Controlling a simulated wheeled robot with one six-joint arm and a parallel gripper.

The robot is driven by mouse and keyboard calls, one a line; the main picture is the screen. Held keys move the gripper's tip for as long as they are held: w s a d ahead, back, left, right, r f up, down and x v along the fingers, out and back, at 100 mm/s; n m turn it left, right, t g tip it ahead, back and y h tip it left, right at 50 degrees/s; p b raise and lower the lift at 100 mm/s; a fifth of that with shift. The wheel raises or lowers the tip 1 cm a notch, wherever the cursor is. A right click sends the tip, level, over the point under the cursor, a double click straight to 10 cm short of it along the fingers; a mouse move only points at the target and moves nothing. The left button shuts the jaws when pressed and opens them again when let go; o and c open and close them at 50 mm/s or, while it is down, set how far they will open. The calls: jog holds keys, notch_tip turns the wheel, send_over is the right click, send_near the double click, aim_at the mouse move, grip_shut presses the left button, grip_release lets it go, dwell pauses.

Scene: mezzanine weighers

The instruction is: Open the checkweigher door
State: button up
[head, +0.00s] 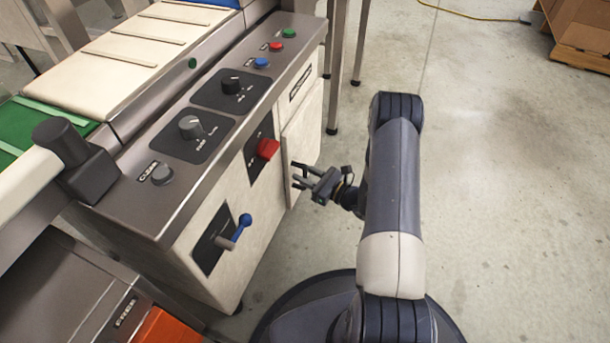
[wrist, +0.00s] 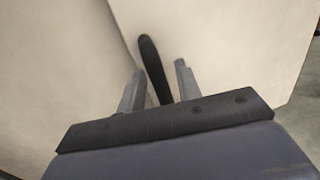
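The checkweigher door (head: 303,128) is a pale panel at the right end of the cabinet front, below a dark label. In the wrist view the door (wrist: 220,45) meets another pale panel at a seam on its left. A black bar handle (wrist: 151,62) stands near that seam. My gripper (head: 294,175) is at the door's left part. In the wrist view my gripper (wrist: 160,77) has its two fingers apart, one on each side of the handle, with gaps visible. The handle's lower end is hidden behind my gripper. I cannot tell whether the door is fully shut.
The cabinet's sloping top (head: 150,215) carries knobs and buttons. A red switch (head: 268,148) and a blue-tipped lever (head: 241,226) stick out of the front, left of my gripper. Metal legs stand beyond the door. The concrete floor (head: 500,170) to the right is clear.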

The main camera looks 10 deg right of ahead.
jog(key=shift+c, duration=0.4)
grip_shut()
